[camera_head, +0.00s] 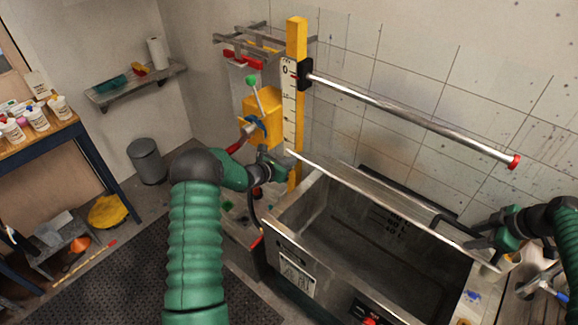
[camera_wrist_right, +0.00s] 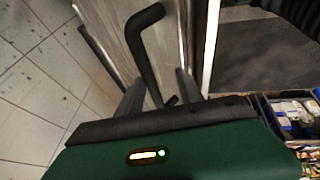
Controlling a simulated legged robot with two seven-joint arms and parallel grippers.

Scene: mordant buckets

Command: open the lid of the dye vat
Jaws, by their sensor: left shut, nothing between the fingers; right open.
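The dye vat (camera_head: 328,284) is a metal tub at the lower right in the head view, with its dark inside showing. Its lid (camera_head: 390,206) stands raised along the far side, seen almost edge-on. The lid's black bent handle (camera_wrist_right: 146,45) shows in the right wrist view. My right gripper (camera_wrist_right: 158,95) is open, with its fingers around the lower part of this handle; whether they touch it is unclear. In the head view my right gripper (camera_head: 482,240) is at the lid's right end. My left gripper (camera_head: 284,171) is shut and empty near the lid's left end.
A yellow post (camera_head: 297,40) with a scale rises behind the vat and carries a long metal bar (camera_head: 410,117) with a red end. A yellow box (camera_head: 262,115) with a green-knobbed lever stands beside it. A table with several white tubs (camera_head: 37,120) is at far left.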

